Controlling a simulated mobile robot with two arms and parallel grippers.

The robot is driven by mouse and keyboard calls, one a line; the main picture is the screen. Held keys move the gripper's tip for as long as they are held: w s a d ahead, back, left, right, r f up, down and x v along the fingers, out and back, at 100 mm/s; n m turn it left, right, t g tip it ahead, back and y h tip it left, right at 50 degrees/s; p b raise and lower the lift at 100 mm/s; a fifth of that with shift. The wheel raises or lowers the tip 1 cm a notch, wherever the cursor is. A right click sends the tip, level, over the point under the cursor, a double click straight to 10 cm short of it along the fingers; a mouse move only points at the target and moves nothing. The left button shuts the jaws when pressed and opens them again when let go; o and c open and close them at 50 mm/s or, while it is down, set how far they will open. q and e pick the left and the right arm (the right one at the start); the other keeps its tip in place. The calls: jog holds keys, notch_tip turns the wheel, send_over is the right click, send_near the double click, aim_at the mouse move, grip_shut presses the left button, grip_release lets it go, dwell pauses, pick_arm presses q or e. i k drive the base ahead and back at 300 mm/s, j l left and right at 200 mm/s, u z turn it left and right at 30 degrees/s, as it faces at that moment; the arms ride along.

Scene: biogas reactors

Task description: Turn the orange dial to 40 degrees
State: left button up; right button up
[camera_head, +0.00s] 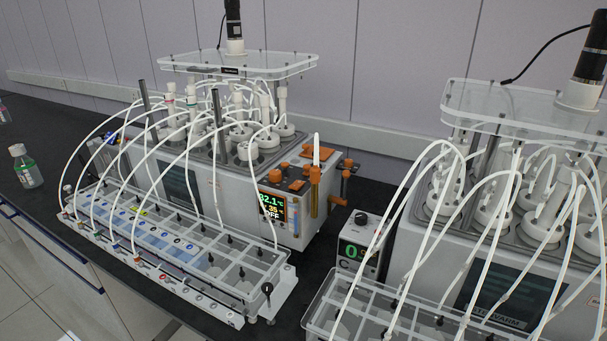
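The heating unit of the left reactor bath has a small dark display (271,206) on its front. It reads about 32.1 °C on top, with the first digit partly hidden by a tube, then 35 and OFF below. Orange parts (318,153) sit on and around the top of this unit. An orange fitting (339,200) sticks out at its right side. A small orange spot at the right edge of the display may be the dial; I cannot tell its setting. Neither of my grippers shows in this view.
A rack (240,287) with white tubes stands in front of the left bath. A second bath (410,258) and its rack (345,305) stand at the right. A small box (357,250) with a green digit stands between them. A bottle (26,168) stands at the far left.

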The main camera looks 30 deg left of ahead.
aim_at(274, 176)
jog(key=j+u, duration=0.15)
jog(key=u, duration=1.2)
